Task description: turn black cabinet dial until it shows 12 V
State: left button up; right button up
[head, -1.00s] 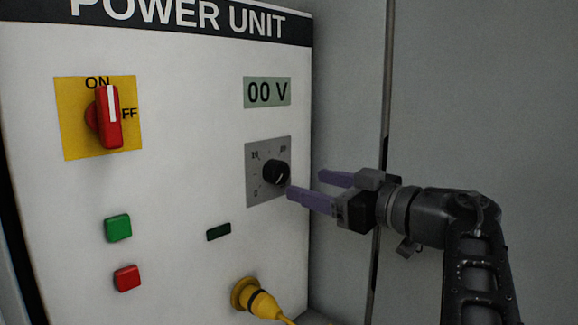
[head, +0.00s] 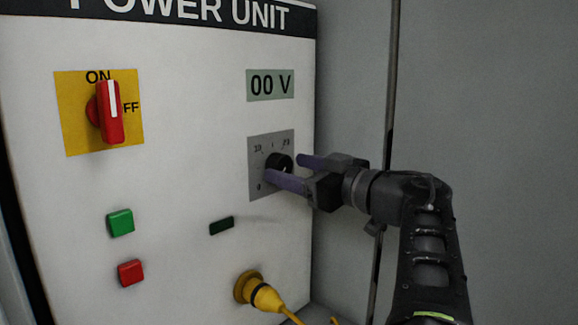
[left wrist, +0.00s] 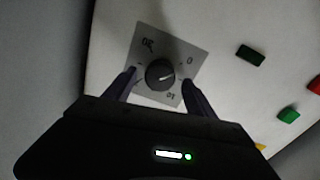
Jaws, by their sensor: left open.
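The black dial (head: 279,162) sits on a grey scale plate (head: 258,150) on the white power unit cabinet. The display (head: 270,85) above it reads 00 V. My left gripper (head: 287,170) is open, with its purple fingers at the dial, one in front of its lower left part. In the left wrist view the dial (left wrist: 160,73) lies between the two fingertips (left wrist: 158,78), with a gap visible on each side. A pale pointer line shows on the dial face. My right gripper is not in view.
A red rotary switch (head: 110,112) on a yellow plate is at the upper left. A green button (head: 120,222), a red button (head: 131,272) and a dark green rectangle (head: 221,226) are lower. A yellow plug with cable (head: 265,297) sticks out below the dial.

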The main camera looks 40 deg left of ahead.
pick_arm(q)
jog(key=shift+w+a, duration=0.1)
jog(key=shift+a, duration=0.5)
jog(key=c, duration=1.4)
